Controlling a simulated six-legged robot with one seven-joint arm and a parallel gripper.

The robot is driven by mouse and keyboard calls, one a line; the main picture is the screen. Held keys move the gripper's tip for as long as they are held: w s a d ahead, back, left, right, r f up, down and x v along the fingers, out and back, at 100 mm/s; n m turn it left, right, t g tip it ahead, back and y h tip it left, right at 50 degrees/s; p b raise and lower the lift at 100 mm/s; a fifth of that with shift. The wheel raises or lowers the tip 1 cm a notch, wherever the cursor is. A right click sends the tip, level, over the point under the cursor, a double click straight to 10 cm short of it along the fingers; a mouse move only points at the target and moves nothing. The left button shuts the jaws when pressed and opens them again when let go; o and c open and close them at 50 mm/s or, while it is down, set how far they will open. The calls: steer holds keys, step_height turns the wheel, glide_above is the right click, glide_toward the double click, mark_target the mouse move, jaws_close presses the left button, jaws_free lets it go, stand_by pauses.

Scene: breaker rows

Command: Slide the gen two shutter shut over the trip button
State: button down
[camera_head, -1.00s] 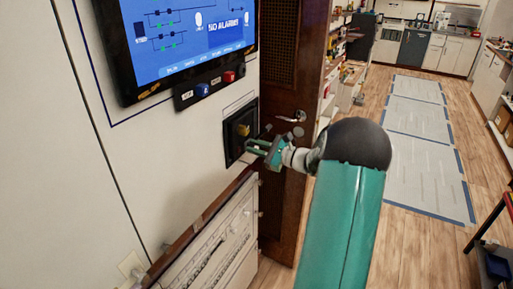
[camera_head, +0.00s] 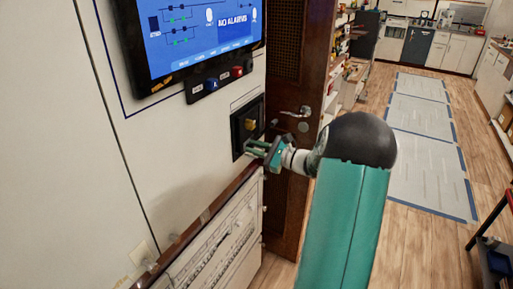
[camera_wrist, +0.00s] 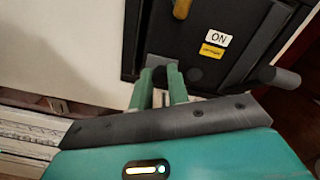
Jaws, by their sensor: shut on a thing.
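A black breaker unit (camera_head: 248,127) with a yellow handle (camera_head: 250,124) is set in the white cabinet front. In the wrist view, the unit's black face (camera_wrist: 205,18) carries a white ON label (camera_wrist: 218,39) and a small yellow label (camera_wrist: 211,51). My gripper (camera_head: 254,151) is at the unit's lower edge. Its green fingers also show in the wrist view (camera_wrist: 161,82), shut on a small dark piece (camera_wrist: 160,71) at the bottom of the unit. I cannot tell whether this piece belongs to the gen two shutter. I cannot make out the trip button.
A screen (camera_head: 190,38) hangs above the unit, with a strip of blue and red buttons (camera_head: 215,83) below it. A dark rod end (camera_wrist: 283,78) sticks out right of my fingers. A brown door (camera_head: 283,190) stands at the right. Open floor (camera_head: 400,240) lies further right.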

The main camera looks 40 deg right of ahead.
steer(key=shift+a, duration=0.25)
steer(key=c, duration=1.3)
jaws_free()
steer(key=shift+s, duration=0.15)
steer(key=shift+c, duration=0.2)
steer(key=v, duration=1.3)
steer(key=shift+s+d, duration=0.25)
steer(key=shift+d, duration=0.1)
